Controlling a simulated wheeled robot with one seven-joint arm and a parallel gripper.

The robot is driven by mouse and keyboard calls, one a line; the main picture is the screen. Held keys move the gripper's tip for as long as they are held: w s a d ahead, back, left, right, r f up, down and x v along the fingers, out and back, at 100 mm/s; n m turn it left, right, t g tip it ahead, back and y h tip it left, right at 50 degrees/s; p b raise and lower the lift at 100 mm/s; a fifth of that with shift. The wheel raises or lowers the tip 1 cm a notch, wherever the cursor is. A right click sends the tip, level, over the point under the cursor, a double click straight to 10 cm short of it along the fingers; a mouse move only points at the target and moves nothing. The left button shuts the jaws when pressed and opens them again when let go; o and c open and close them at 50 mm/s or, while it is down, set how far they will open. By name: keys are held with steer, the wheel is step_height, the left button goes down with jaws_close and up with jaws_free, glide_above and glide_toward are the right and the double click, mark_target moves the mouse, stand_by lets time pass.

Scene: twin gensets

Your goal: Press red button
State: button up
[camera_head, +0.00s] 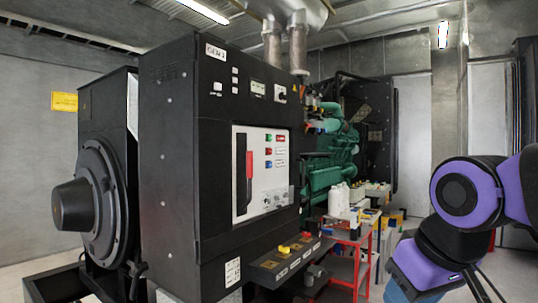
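The black generator control cabinet (167,170) stands at the left centre and carries a white control panel (280,184). A red-and-black lever handle (248,170) is left of the column. A sloped console (268,266) below has a yellow knob and a small red part, too small to tell its kind. Purple and black links of my arm are at the right, apart from the cabinet. My gripper is not visible.
A red-framed stand (350,270) with white bottles (339,199) on top is right of the cabinet. A green engine (330,165) is behind. A round black housing (88,205) protrudes at the left. Some floor shows at the lower right.

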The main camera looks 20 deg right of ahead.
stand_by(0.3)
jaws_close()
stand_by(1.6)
